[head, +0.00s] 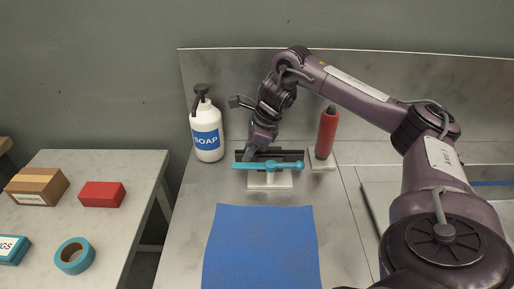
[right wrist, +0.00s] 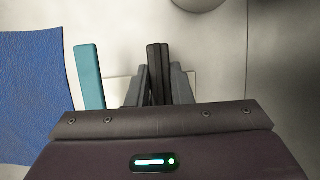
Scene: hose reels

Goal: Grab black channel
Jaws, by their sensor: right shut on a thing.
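The black channel (head: 292,154) lies level behind a teal bar (head: 268,165) on a small white base (head: 270,182) on the steel counter. My right gripper (head: 250,156) reaches down from above, near the channel's left part. In the right wrist view the black channel (right wrist: 158,62) stands between the two grey fingers, which are shut on it. The teal bar (right wrist: 89,76) is to the left there, apart from the fingers. A dark piece (head: 4,145) at the head view's left edge may be my left gripper; its jaws do not show.
A white soap bottle (head: 207,134) stands left of the fixture and a red bottle (head: 326,133) right of it. A blue mat (head: 261,246) lies in front. The left table (head: 117,229) holds boxes and a teal tape roll (head: 75,256). A wall panel stands behind.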

